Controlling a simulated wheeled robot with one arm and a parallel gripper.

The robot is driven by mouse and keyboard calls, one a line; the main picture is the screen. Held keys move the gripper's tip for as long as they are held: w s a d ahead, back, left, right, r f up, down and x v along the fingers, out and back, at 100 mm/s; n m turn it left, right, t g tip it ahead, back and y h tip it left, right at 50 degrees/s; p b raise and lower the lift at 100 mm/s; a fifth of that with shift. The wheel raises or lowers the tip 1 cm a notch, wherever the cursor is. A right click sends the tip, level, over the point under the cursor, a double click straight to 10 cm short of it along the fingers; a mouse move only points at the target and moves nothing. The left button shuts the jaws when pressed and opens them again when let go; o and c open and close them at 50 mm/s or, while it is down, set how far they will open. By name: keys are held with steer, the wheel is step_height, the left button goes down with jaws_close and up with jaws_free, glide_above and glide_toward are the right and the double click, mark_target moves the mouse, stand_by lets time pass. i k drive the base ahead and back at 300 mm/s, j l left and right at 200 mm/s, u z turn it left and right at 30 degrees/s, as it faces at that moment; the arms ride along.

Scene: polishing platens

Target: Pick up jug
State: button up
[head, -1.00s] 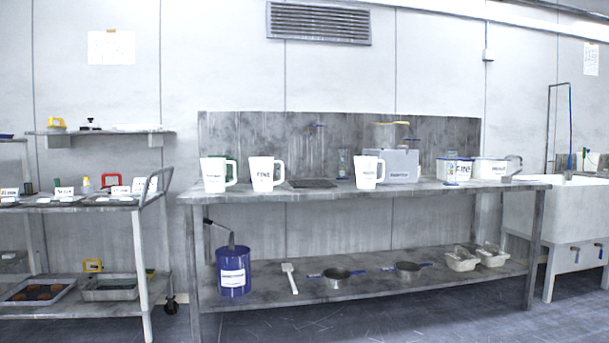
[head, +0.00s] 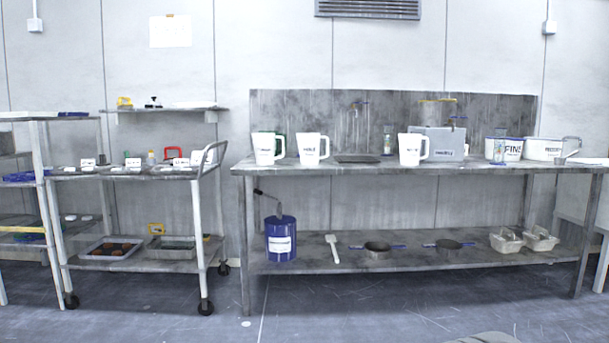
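Three white jugs with handles on their right sides stand upright on the metal bench (head: 350,170) in the head view. One jug (head: 264,148) is near the bench's left end. A second jug (head: 309,150) is just right of it. A third jug (head: 409,150) stands nearer the middle, in front of a grey box. Each has a dark label, too small to read surely. My gripper is not in view, and nothing touches the jugs.
A flat dark tray (head: 357,158) lies between the jugs. White tubs (head: 545,149) stand at the bench's right. The lower shelf holds a blue bucket (head: 281,240) and pans (head: 377,250). A wheeled cart (head: 130,173) stands left.

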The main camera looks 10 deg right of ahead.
mark_target(264, 143)
steer(key=z, duration=5.1)
steer(key=u, duration=5.1)
steer(key=i+j+z, duration=0.15)
steer(key=i, duration=0.45)
steer(key=i+j+z, duration=0.2)
steer(key=i+j, duration=0.25)
steer(key=i, duration=0.15)
steer(key=i+j+z, duration=0.15)
steer(key=i+j, duration=0.25)
steer(key=i, duration=0.2)
